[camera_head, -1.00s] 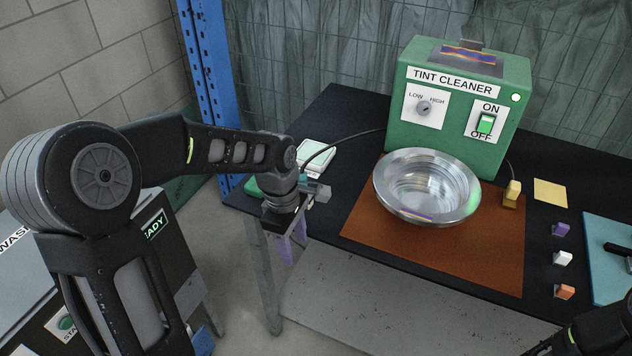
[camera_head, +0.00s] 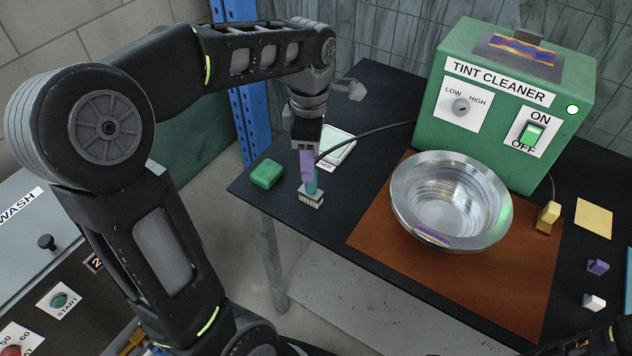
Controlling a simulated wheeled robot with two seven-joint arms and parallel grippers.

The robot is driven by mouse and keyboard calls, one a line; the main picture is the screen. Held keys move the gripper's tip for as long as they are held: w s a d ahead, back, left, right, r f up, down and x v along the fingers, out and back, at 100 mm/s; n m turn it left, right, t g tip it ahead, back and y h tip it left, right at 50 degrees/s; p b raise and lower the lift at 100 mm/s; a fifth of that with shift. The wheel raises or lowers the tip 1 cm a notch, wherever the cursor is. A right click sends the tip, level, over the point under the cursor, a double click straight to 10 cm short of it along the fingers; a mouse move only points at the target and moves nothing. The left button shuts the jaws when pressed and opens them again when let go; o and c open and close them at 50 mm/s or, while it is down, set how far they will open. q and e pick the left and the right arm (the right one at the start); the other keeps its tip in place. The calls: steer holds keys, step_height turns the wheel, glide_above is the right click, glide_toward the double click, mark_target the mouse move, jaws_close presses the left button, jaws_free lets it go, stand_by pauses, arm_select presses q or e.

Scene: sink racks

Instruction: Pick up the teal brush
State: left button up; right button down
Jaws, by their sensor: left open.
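The teal brush (camera_head: 312,187) stands upright near the left front edge of the black table, its pale bristle block (camera_head: 310,200) down. My left gripper (camera_head: 307,170) points down at the brush from above. Its purple fingers are open and lie at the upper part of the handle, hiding much of it. I cannot tell whether they touch it. Of my right arm, only a dark part shows at the bottom right corner; its gripper is out of the picture.
A green block (camera_head: 266,174) lies just left of the brush, and a white scale-like device (camera_head: 338,146) stands behind. A metal bowl (camera_head: 450,200) sits on a brown mat (camera_head: 385,233), before the green tint cleaner (camera_head: 430,110).

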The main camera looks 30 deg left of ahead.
mark_target(311, 186)
arm_select(q)
steer(key=shift+f, duration=1.3)
steer(key=shift+w+f+p, duration=0.2)
steer(key=shift+f+p, duration=0.4)
steer(key=shift+f, duration=2.05)
jaws_close()
